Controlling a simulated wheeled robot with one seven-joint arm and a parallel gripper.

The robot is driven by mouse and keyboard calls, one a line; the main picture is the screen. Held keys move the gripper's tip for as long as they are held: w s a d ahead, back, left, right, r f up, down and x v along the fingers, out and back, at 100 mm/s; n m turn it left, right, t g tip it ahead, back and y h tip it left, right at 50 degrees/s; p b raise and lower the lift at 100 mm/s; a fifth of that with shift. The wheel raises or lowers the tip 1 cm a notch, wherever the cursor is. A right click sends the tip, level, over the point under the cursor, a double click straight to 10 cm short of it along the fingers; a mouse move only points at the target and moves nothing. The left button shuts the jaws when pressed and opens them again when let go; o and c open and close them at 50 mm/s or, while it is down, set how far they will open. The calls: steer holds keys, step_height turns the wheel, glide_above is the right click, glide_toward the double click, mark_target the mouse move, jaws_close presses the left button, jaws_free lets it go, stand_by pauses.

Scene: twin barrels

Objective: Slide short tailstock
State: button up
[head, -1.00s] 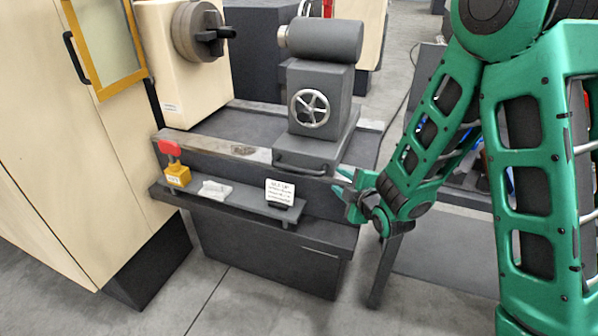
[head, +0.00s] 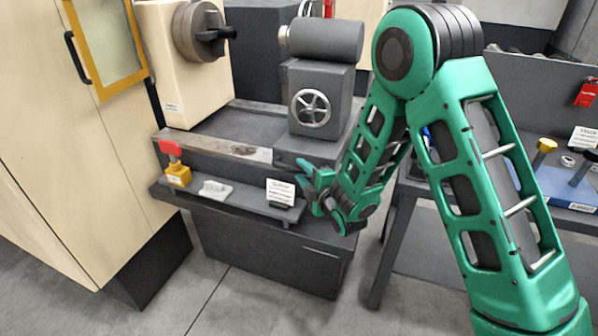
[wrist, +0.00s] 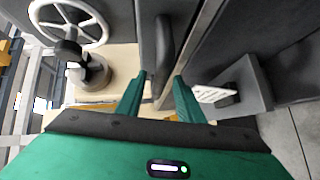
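The tailstock (head: 318,85) is a grey block with a round barrel on top and a silver handwheel (head: 310,108) on its front. It stands on the lathe bed (head: 222,147), to the right of the chuck (head: 205,35) with a gap between. My gripper (head: 304,180) is at the front of the tailstock's base, its fingers pointing left. In the wrist view my gripper (wrist: 158,82) has its fingers apart with nothing between them. A dark bar handle (wrist: 165,45) lies just ahead of the fingertips. In the head view my gripper and arm hide that handle.
A blue tray (head: 562,188) lies on the right-hand bench.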

steer(key=shift+x, duration=1.05)
steer(key=shift+s, duration=0.1)
jaws_close()
